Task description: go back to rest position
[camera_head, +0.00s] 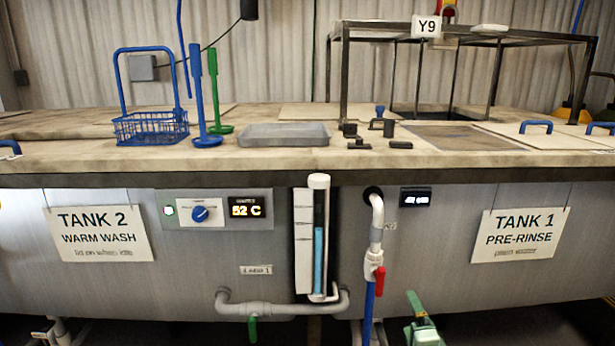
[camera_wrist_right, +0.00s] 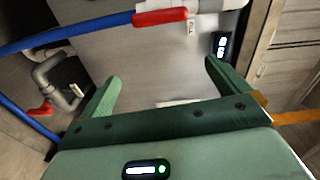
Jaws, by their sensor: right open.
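My right gripper (camera_head: 416,305) shows at the bottom edge of the head view, right of centre, as green parts low in front of the tank front. In the right wrist view my right gripper (camera_wrist_right: 162,74) has its two green fingers spread wide with nothing between them. It is apart from the grey tank wall. My left gripper is not in the head view.
The tank front carries a white pipe with a red-handled valve (camera_head: 379,280), a blue hose (camera_head: 369,315), a sight tube (camera_head: 319,240) and a grey pipe (camera_head: 270,308). Above, the worktop (camera_head: 60,160) holds a blue basket (camera_head: 150,127) and a grey tray (camera_head: 285,134).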

